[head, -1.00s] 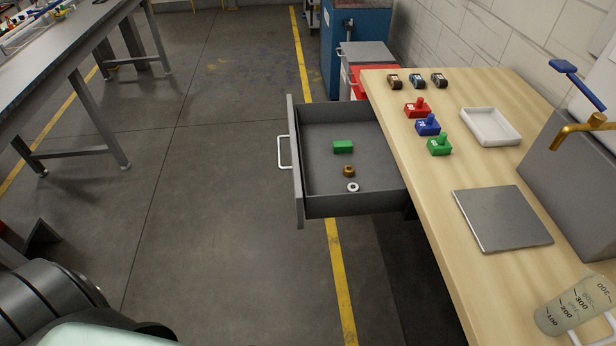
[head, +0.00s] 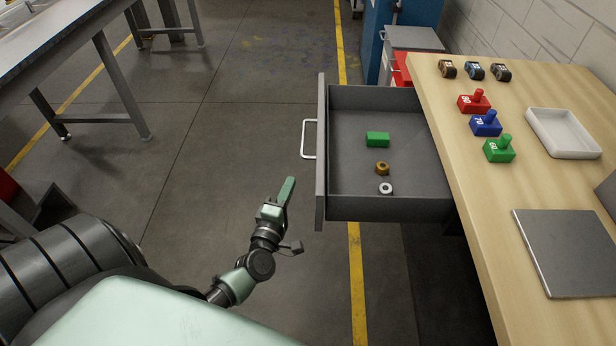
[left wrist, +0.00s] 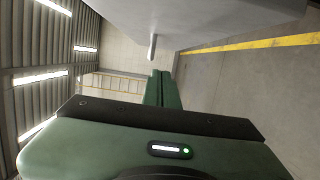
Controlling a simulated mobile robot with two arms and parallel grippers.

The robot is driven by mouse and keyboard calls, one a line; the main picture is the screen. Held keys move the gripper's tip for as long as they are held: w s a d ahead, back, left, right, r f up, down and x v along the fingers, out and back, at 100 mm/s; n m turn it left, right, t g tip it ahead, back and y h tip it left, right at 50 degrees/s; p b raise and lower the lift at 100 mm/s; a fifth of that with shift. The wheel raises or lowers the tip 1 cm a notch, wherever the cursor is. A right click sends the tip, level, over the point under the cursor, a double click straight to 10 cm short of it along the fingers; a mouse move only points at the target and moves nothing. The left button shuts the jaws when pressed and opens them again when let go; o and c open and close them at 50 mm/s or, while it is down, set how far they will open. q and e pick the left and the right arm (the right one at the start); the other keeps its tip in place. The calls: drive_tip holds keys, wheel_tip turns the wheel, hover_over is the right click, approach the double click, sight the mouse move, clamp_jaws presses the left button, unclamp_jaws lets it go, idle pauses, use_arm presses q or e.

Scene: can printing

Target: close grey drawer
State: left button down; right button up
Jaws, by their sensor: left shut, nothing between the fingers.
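The grey drawer (head: 400,207) is pulled out from the wooden workbench in the head view. It holds a green block (head: 377,139), a brass nut (head: 382,168) and a white ring (head: 386,188). Its white handle (head: 309,139) is on the left face of its front panel. My left gripper (head: 287,188) is shut and empty, a little left of and below the handle, apart from the drawer. In the left wrist view its closed fingers (left wrist: 161,88) point toward a pale handle end (left wrist: 152,47) under a grey panel (left wrist: 200,20). My right gripper is not in view.
The wooden bench top (head: 480,200) carries red, blue and green stamps, several small dark rolls, a white tray (head: 563,133) and a grey plate (head: 570,252). A second table (head: 60,70) stands at the far left.

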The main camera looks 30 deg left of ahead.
use_arm(q)
drive_tip(key=w, duration=0.1)
drive_tip(key=w+d, duration=0.1)
drive_tip(key=w, duration=0.1)
drive_tip(key=w+d, duration=0.1)
drive_tip(key=w, duration=0.1)
drive_tip(key=shift+w+d+p, duration=0.2)
drive_tip(key=shift+p, duration=0.15)
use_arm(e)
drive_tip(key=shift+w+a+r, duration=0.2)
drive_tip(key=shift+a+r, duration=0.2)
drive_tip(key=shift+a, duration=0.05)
